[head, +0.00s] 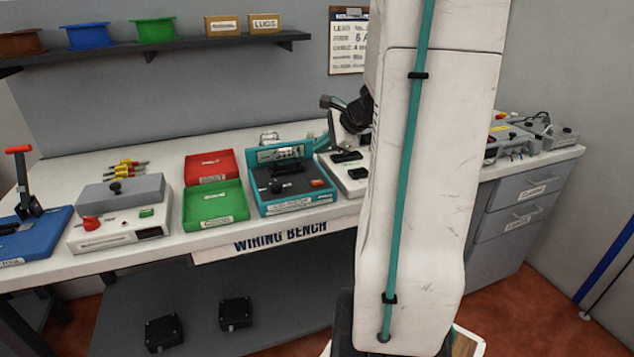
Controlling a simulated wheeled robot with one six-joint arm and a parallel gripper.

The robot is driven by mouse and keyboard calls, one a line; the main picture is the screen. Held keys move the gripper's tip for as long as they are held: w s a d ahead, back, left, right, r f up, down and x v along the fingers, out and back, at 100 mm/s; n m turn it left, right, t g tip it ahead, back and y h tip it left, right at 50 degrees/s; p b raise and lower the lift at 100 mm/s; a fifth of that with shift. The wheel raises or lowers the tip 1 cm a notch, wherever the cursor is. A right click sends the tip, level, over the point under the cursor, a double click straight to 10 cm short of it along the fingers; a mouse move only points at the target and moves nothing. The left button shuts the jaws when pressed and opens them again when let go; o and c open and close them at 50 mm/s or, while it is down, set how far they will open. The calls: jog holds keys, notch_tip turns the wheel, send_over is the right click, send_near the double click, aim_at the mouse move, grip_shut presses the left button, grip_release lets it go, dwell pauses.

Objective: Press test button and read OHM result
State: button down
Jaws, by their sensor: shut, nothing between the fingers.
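The test button and OHM readout cannot be identified for sure; small labels are unreadable. A white unit (100,239) at the left has a green button (146,212), a red knob (91,223) and a small dark window (150,233). A teal fixture (257,203) at the centre has an orange button (317,183). A white box (352,187) with black parts stands right of it, partly behind my arm.
A blue crimp tool (36,236) with a red handle stands far left. A red tray (209,167) and green tray (215,207) sit mid-bench. Grey devices (508,138) with cables stand at the right. A shelf (200,45) with spools hangs above.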

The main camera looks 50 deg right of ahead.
aim_at(321, 182)
jog(key=shift+f, duration=3.65)
jog(key=shift+f, duration=0.1)
jog(key=shift+f, duration=0.3)
jog(key=shift+f, duration=0.4)
jog(key=shift+r, duration=0.85)
jog(key=shift+r, duration=2.5)
